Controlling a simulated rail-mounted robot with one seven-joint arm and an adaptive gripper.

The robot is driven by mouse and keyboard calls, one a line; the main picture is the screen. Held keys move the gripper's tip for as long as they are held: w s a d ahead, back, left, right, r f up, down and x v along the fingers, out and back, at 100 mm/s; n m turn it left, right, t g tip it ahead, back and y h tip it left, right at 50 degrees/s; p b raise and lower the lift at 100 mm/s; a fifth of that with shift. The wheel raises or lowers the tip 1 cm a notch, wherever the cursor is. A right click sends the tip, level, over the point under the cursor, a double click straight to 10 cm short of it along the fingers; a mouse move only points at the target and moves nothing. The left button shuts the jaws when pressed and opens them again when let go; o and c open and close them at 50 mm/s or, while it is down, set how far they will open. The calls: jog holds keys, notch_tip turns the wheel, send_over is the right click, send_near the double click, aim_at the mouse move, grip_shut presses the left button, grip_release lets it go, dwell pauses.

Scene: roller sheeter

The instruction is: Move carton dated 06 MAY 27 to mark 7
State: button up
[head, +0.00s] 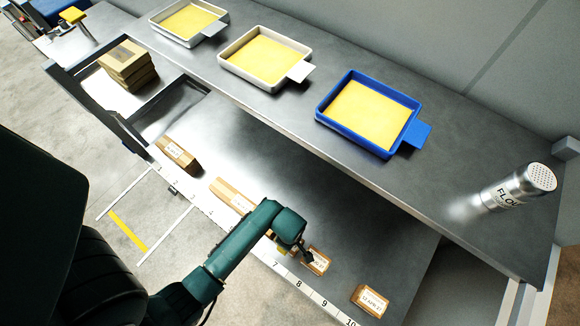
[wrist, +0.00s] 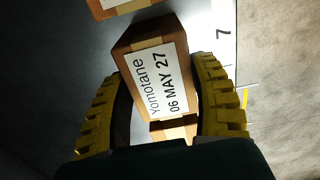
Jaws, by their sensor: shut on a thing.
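The carton dated 06 MAY 27 (wrist: 155,70) is brown with a white label reading "Yomotane" in the wrist view. My gripper (wrist: 165,110) is shut on it, with a yellow finger on each side. In the head view my gripper (head: 296,250) is low over the front of the lower steel shelf, and a labelled carton (head: 317,262) shows at its fingertips, near mark 8. Mark 7 (head: 276,265) is on the white numbered strip, just left of it; it also shows in the wrist view (wrist: 223,33), above and right of the carton. I cannot tell whether the carton touches the shelf.
Another carton (head: 370,300) stands right, near mark 10. Cartons (head: 177,154) and (head: 232,195) lie left along the strip; my arm partly covers the second. Stacked brown boxes (head: 128,62) stand far left. The upper shelf holds a blue tray (head: 320,108), pale trays and a flour shaker (head: 515,190).

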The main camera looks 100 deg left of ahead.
jog(key=shift+f, duration=0.1)
jog(key=o, duration=1.2)
jog(key=shift+o, duration=0.2)
notch_tip(320, 180, up, 12)
jog(key=shift+p, duration=0.4)
